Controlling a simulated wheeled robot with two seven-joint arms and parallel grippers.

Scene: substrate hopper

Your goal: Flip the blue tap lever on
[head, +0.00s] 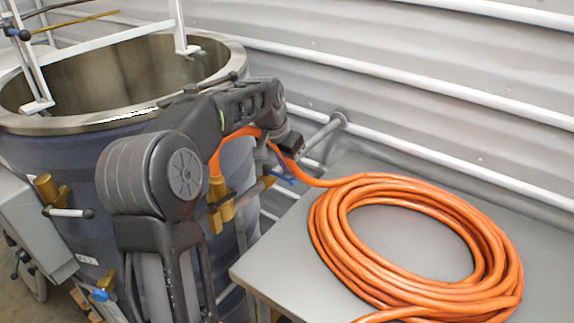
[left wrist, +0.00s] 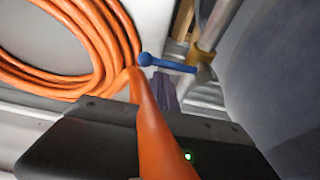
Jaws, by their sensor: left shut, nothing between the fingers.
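The blue tap lever (head: 283,178) shows in the head view as a small blue bar beside the metal pipe, right of the vat. In the left wrist view the lever (left wrist: 172,65) is a blue rod with a ball end, reaching out sideways from its pipe joint. My left gripper (head: 262,160) is shut and empty, just above and left of the lever in the head view. Its fingers (left wrist: 166,92) show in the left wrist view just below the lever, partly hidden by the orange hose. I cannot tell whether they touch it. My right gripper is not in view.
An orange hose (head: 322,222) lies coiled on the grey table (head: 262,268), and its end runs past my gripper to brass fittings (head: 216,190). The large vat (head: 72,170) stands left. Another blue-handled tap (head: 100,295) sits lower left. A corrugated wall closes the back.

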